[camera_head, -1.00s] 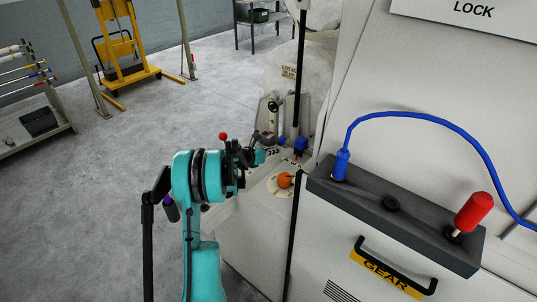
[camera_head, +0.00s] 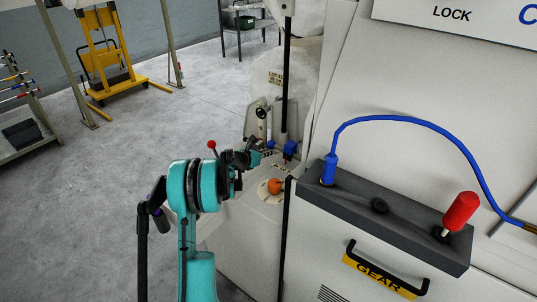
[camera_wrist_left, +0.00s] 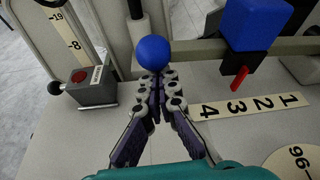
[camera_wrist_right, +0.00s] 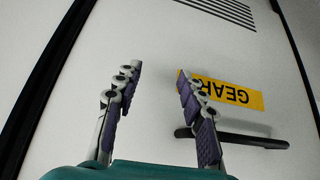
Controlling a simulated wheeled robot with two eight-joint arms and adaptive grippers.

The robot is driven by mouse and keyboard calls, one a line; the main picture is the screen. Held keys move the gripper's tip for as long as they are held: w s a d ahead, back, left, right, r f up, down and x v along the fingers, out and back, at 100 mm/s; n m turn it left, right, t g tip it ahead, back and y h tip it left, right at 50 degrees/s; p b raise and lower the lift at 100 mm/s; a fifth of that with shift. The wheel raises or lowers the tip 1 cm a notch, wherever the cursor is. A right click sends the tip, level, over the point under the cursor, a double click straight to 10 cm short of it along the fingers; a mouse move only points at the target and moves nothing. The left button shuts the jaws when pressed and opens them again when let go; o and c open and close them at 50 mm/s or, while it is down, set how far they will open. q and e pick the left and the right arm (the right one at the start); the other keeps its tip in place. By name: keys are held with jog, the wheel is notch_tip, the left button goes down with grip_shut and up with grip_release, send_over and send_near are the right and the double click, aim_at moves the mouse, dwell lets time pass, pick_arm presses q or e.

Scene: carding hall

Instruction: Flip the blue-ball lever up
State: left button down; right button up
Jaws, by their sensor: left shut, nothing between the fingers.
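The blue ball (camera_wrist_left: 152,52) shows in the left wrist view, right at the tips of my left gripper (camera_wrist_left: 160,78). The fingers are shut with nothing between them; whether they touch the ball I cannot tell. My right gripper (camera_wrist_right: 158,82) is open and empty in front of the white panel with the yellow GEAR label (camera_wrist_right: 222,92).
Beside the ball are a blue block (camera_wrist_left: 258,25) on a bar, a number strip (camera_wrist_left: 250,107) and a grey box (camera_wrist_left: 92,85) with a red knob (camera_wrist_left: 54,88). An orange ball (camera_head: 275,186) sits nearby. A dark shelf (camera_head: 395,215) holds a red handle (camera_head: 461,211) and blue cable.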

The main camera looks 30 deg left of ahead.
pick_arm(q)
notch_tip(320, 180, up, 10)
jog(key=d+m+y+p, duration=0.1)
jog(key=m+y+p, duration=0.1)
jog(key=m+p, duration=0.1)
jog(key=shift+d+f+m+t+p, duration=0.25)
jog(key=shift+m+t+p, duration=0.05)
jog(key=shift+p, duration=0.2)
pick_arm(e)
notch_tip(320, 180, up, 4)
jog(key=shift+a+r, duration=0.1)
jog(key=shift+r, duration=0.05)
pick_arm(q)
jog(key=shift+w+r, duration=0.1)
jog(key=shift+r, duration=0.05)
pick_arm(e)
jog(key=shift+w, duration=0.1)
